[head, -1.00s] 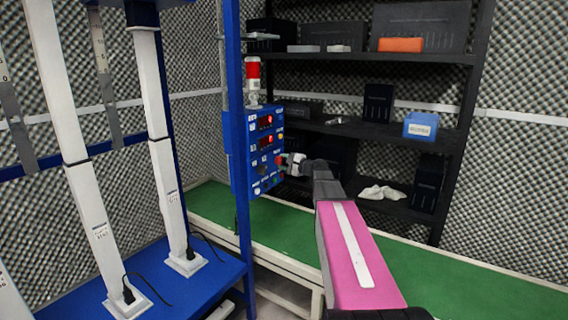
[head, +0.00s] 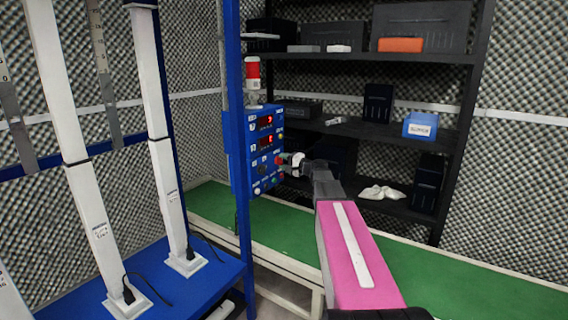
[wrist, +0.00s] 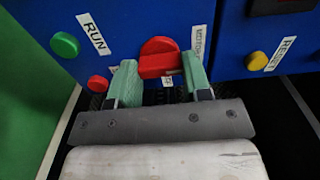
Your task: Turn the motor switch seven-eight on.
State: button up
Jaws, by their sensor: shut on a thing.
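The blue control box (head: 262,150) stands on the blue post in the head view, with two red displays and several buttons and knobs. In the wrist view a red rotary switch (wrist: 160,57) sits on the blue panel, beside a white label that begins with "MOTOR"; the rest of that label is hidden. My gripper (wrist: 160,82) has its green fingertips on either side of the red switch, shut on it. In the head view my gripper (head: 293,160) is at the right edge of the box's face.
In the wrist view a green button (wrist: 65,44) by the RUN label, a small red button (wrist: 98,84) and a yellow button (wrist: 257,61) lie near the fingers. A red beacon (head: 252,72) tops the box. A black shelf (head: 375,128) stands behind.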

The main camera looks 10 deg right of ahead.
jog(key=o, duration=0.9)
jog(key=v, duration=1)
jog(key=shift+s+d, duration=0.25)
jog(key=shift+s, duration=0.05)
jog(key=s+a+f+n+g+h, duration=0.2)
jog(key=s+a+f+g, duration=0.3)
jog(key=f, duration=0.3)
jog(key=s+a+f+n+g+h, duration=0.2)
jog(key=s+a+f, duration=0.3)
jog(key=a+f, duration=0.3)
jog(key=s+f+n+g+h, duration=0.1)
jog(key=s+f+g+h, duration=0.1)
jog(key=s+f+h, duration=0.1)
jog(key=s+f+n+g+h, duration=0.2)
jog(key=s+f, duration=0.3)
jog(key=s, duration=0.3)
jog(key=s+f+n+g+h, duration=0.1)
jog(key=s+f+h, duration=0.2)
jog(key=s+f, duration=0.1)
jog(key=shift+s+a+f+n+g+h, duration=0.15)
jog(key=shift+s+f+n+g+h, duration=0.05)
jog(key=shift+s, duration=0.2)
jog(key=shift+s+a+f+n+g+h, duration=0.15)
jog(key=shift+s+f+n+g+h, duration=0.05)
jog(key=shift+s, duration=0.15)
